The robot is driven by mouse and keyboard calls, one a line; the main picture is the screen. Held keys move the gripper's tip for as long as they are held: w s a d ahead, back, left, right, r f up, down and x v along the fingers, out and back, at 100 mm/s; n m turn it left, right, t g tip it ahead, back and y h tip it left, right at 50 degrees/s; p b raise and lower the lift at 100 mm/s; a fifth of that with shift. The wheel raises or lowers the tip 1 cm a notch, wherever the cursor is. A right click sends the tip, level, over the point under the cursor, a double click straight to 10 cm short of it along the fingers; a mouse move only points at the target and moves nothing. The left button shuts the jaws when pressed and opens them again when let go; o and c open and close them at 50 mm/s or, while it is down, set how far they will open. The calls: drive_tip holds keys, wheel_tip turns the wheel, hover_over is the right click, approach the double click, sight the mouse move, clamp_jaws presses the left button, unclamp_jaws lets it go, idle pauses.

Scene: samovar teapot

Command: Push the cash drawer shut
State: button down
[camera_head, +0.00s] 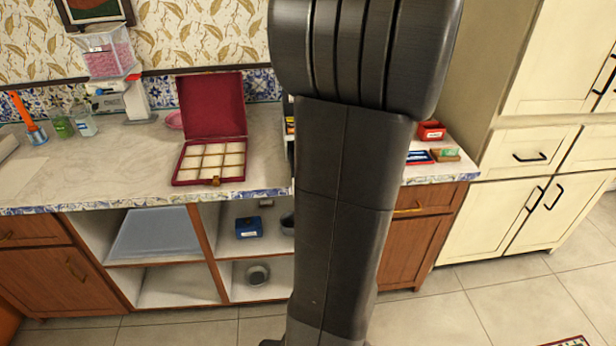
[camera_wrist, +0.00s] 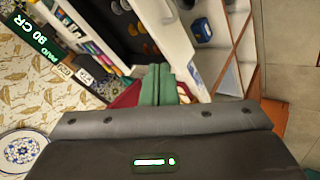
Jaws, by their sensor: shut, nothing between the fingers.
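In the head view my dark arm stands in the middle and hides the counter behind it. My gripper is not visible there. In the wrist view my gripper (camera_wrist: 158,84) shows as two green-grey fingers pressed together, with nothing between them. The picture is turned on its side. A green display (camera_wrist: 35,40) reading "PAID 80 CR" stands at the upper left. A dark, open-looking part (camera_wrist: 132,38) with small pale pieces lies at the top, beyond the fingertips; it may be the cash drawer, but I cannot tell for certain. No contact with it is clear.
An open red box (camera_head: 212,140) with compartments stands on the pale counter (camera_head: 85,175). A pink-filled dispenser (camera_head: 108,55) and jars stand left. Below are open shelves with a blue box (camera_head: 249,227).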

drive_tip(key=s+a+f+n+g+y, duration=0.2)
drive_tip(key=s+a+f+n+g, duration=0.1)
drive_tip(key=f, duration=0.1)
drive_tip(key=w+a+f+b, duration=0.4)
drive_tip(key=w+a+f, duration=0.1)
drive_tip(key=w+f, duration=0.2)
drive_tip(key=shift+w+a+f, duration=0.3)
drive_tip(key=shift+w, duration=0.1)
drive_tip(key=shift+r, duration=0.1)
